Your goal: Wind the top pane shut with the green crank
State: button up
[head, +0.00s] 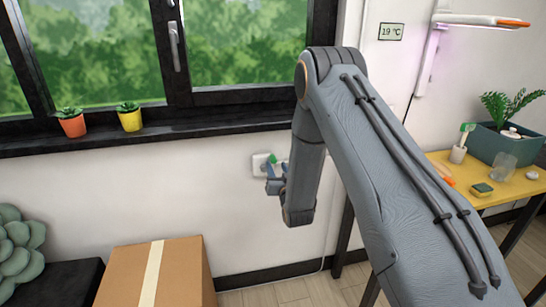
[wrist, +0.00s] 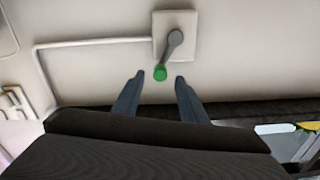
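The crank is a grey arm (wrist: 174,42) on a pale square wall box (wrist: 163,24), with a green knob (wrist: 160,74) at its end. In the head view the box (head: 259,165) sits on the wall below the windowsill, and the green knob (head: 271,159) shows just above my gripper (head: 277,177). In the wrist view my gripper (wrist: 160,78) is open, with the knob between its two fingertips and a gap on each side. I cannot tell how deep the knob lies between them. The top pane is not clearly in view; only lower window panes (head: 240,45) show.
An orange pot (head: 73,127) and a yellow pot (head: 130,121) stand on the dark sill (head: 180,131). A cardboard box (head: 185,275) is below left. A yellow table (head: 490,190) with a planter (head: 500,145) stands at right. Wall around the crank is clear.

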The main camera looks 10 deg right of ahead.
aim_at(274, 162)
jog(key=w, duration=0.2)
jog(key=w+p, duration=0.1)
jog(key=w, duration=0.3)
jog(key=shift+w+a, duration=0.3)
jog(key=shift+w, duration=0.05)
jog(key=shift+c, duration=0.3)
grip_shut()
